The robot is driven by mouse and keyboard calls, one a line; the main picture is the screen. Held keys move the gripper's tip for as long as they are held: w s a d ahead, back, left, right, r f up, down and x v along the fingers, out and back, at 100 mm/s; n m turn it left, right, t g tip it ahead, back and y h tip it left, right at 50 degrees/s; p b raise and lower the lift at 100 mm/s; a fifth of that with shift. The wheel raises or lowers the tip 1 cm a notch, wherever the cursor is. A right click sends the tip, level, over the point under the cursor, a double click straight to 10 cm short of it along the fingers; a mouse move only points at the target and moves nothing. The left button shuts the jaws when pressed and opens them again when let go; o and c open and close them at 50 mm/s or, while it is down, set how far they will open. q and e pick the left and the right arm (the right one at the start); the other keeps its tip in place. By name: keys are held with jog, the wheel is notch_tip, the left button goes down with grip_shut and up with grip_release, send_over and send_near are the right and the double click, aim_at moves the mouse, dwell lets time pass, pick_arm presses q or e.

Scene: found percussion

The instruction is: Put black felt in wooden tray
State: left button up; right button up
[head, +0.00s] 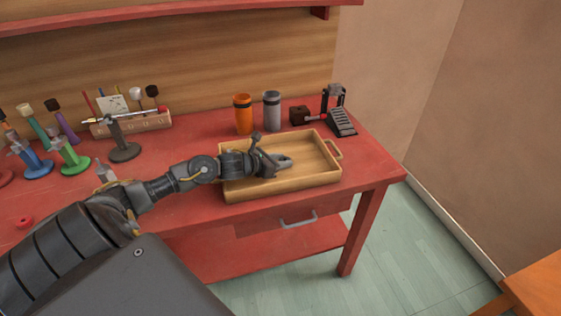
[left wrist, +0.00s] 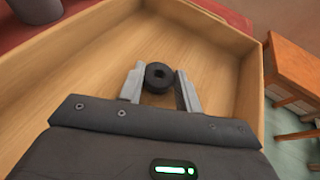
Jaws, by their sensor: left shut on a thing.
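The wooden tray (head: 325,178) stands on the red bench near its right end. My left gripper (head: 285,162) is inside the tray's outline, low over its floor. In the left wrist view the black felt (left wrist: 159,76), a small round black piece with a hole in its middle, sits between the two grey fingers of my left gripper (left wrist: 160,88). The gripper is shut on it. The tray's floor and walls (left wrist: 225,50) surround it in that view. Whether the felt touches the tray floor I cannot tell. In the head view the felt is not clearly visible. My right gripper is not in view.
An orange shaker (head: 243,114) and a grey shaker (head: 272,111) stand behind the tray. A black pedal (head: 340,118) stands at the back right. Several coloured stands and a wooden rack (head: 130,124) are on the left. A red ring (head: 25,222) lies at the front left.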

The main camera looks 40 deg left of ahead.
pick_arm(q)
jog(key=shift+f, duration=0.2)
jog(key=o, duration=0.9)
jog(key=shift+r, duration=0.1)
jog(key=shift+r, duration=0.1)
jog(key=shift+s, duration=0.1)
jog(key=v, duration=0.9)
jog(key=shift+s, duration=0.15)
jog(key=shift+s+a+r, duration=0.25)
jog(key=shift+s+r, duration=0.05)
jog(key=shift+s, duration=0.3)
jog(key=shift+s+r, duration=0.2)
jog(key=shift+s, duration=0.15)
jog(key=shift+s+a+r, duration=0.1)
jog(key=shift+s, duration=0.05)
